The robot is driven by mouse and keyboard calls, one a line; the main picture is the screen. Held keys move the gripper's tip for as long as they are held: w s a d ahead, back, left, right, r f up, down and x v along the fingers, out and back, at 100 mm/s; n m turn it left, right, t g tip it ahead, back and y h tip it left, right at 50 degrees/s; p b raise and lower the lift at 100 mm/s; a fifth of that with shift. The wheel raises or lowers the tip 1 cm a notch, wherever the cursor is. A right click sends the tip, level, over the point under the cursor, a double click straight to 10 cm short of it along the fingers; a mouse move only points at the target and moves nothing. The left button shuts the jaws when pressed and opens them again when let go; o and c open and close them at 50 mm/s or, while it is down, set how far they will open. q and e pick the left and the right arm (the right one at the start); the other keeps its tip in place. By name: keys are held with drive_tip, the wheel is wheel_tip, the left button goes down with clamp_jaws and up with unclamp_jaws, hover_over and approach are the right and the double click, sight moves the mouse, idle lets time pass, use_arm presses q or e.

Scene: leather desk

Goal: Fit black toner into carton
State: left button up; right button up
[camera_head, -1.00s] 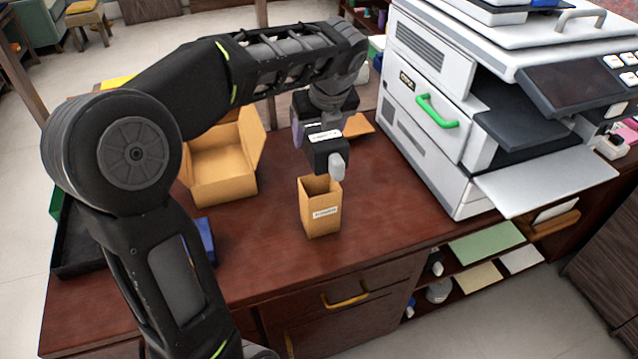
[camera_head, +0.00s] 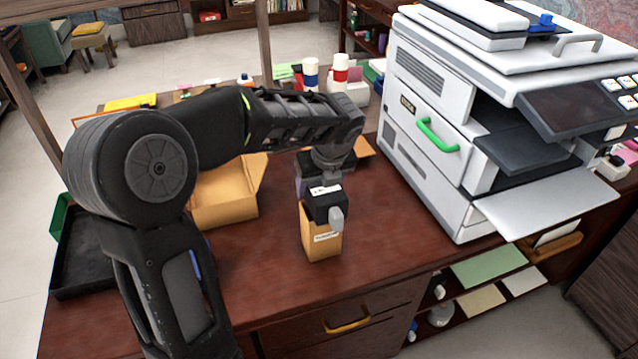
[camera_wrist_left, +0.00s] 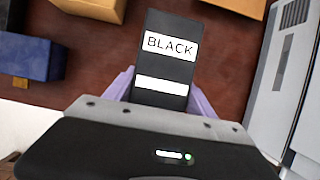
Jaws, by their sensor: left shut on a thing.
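The black toner (camera_head: 325,205) is a dark block with white labels and a light grey end piece. In the left wrist view the toner (camera_wrist_left: 168,48) shows a label reading BLACK. My left gripper (camera_head: 318,187) is shut on it; its purple fingers (camera_wrist_left: 163,95) lie on both sides. The small tan open-topped carton (camera_head: 322,244) stands upright on the desk directly below. The toner's lower end overlaps the carton's mouth in the head view; the mouth is mostly hidden, so I cannot tell how deep the toner sits. My right gripper is not in view.
A larger open tan box (camera_head: 225,204) stands left of the carton. A black tray (camera_head: 85,255) lies at the desk's left. A white printer (camera_head: 435,140) fills the right side. The desk (camera_head: 390,245) is clear in front of the printer.

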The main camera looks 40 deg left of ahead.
use_arm(q)
drive_tip(key=shift+f+b, duration=0.3)
drive_tip(key=shift+f, duration=0.25)
drive_tip(key=o, duration=1.7)
drive_tip(key=shift+o, duration=0.2)
drive_tip(key=shift+r, duration=0.1)
drive_tip(key=shift+r, duration=0.25)
drive_tip(key=v, duration=1.2)
drive_tip(key=shift+r, duration=0.3)
